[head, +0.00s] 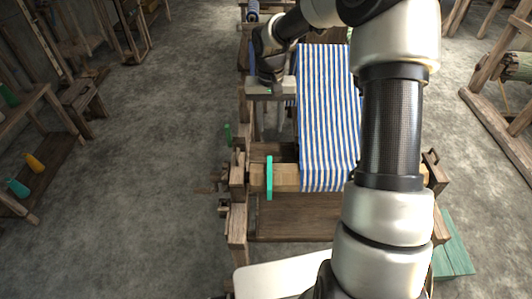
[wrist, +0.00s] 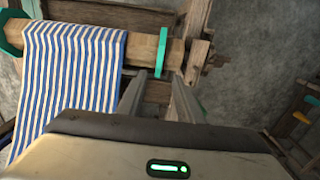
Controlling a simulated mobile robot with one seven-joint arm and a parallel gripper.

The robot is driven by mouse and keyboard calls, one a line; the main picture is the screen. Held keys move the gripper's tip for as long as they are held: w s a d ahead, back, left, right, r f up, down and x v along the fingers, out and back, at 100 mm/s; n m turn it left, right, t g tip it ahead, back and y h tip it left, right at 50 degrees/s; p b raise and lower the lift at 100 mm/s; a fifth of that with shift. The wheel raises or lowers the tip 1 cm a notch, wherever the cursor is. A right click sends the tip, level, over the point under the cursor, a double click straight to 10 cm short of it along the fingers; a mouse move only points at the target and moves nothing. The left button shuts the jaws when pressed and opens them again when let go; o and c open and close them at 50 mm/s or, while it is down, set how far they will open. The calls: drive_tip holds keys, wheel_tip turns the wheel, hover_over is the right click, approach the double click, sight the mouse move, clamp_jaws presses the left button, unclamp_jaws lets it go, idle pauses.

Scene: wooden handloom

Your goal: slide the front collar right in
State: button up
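A teal collar (head: 269,178) stands around the light wooden front beam (head: 287,178), left of the striped cloth, with bare beam between them. It also shows in the wrist view (wrist: 162,52), upright near the beam's right end there. A second teal collar (wrist: 12,32) is around the beam at the far left of the wrist view, beyond the cloth; my arm hides that end in the head view. My gripper (head: 273,118) is above the loom, behind the first collar and apart from it. Its fingers (wrist: 158,85) are spread, with nothing between them.
Blue-and-white striped cloth (head: 328,115) runs down over the front beam (wrist: 140,50). The loom's wooden posts (head: 238,170) flank the beam. A green handle-like piece (head: 227,134) is beside the left post. A bench (head: 35,175) stands at the far left; floor between is clear.

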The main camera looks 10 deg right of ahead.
sight(270, 164)
wheel_tip(270, 164, down, 18)
drive_tip(key=shift+r+p, duration=0.1)
drive_tip(key=shift+p, duration=0.45)
clamp_jaws()
